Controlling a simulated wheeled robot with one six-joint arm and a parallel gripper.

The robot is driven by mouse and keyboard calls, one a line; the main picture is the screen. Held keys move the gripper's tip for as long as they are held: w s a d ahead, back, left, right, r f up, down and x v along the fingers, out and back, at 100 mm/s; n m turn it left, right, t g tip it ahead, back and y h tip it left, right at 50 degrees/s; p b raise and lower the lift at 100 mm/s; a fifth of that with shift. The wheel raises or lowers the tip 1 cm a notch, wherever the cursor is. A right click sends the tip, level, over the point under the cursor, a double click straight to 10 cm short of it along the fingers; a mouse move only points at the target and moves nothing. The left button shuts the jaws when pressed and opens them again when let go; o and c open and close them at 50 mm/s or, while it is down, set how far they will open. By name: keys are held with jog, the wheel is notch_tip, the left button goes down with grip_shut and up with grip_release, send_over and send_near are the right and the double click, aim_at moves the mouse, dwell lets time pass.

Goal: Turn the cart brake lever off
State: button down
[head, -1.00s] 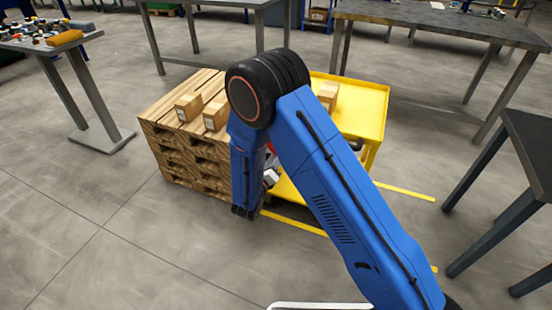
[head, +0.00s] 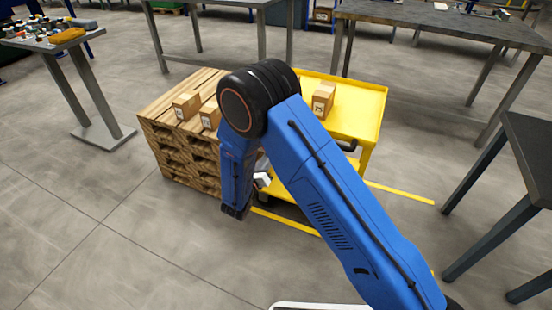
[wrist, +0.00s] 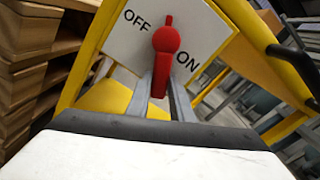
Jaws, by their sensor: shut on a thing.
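The red brake lever (wrist: 166,40) is on a white plate (wrist: 205,32) on the yellow cart, seen in the wrist view. The plate reads OFF on the left and ON on the right. The lever's small top tip points up between the two words, and its handle hangs down, leaning slightly left. My gripper (wrist: 162,88) has its two grey fingers on either side of the handle's lower end and is shut on it. In the head view the yellow cart (head: 352,108) stands behind my blue arm, which hides the lever and most of my gripper.
A stack of wooden pallets (head: 185,165) with small cartons (head: 186,105) stands close to the left of the cart. Another carton (head: 323,98) sits on the cart top. A dark table (head: 525,150) is at the right. The floor in front is clear.

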jog(key=w+a+r+m, duration=0.1)
jog(key=a+m, duration=0.5)
jog(key=m, duration=0.8)
jog(key=shift+w+a+m, duration=0.3)
jog(key=shift+w+m, duration=0.1)
jog(key=shift+w, duration=0.3)
jog(key=c, duration=1.6)
grip_release()
jog(key=shift+o, duration=0.2)
jog(key=shift+s+a, duration=0.1)
jog(key=v, duration=1.7)
jog(key=shift+s, duration=0.1)
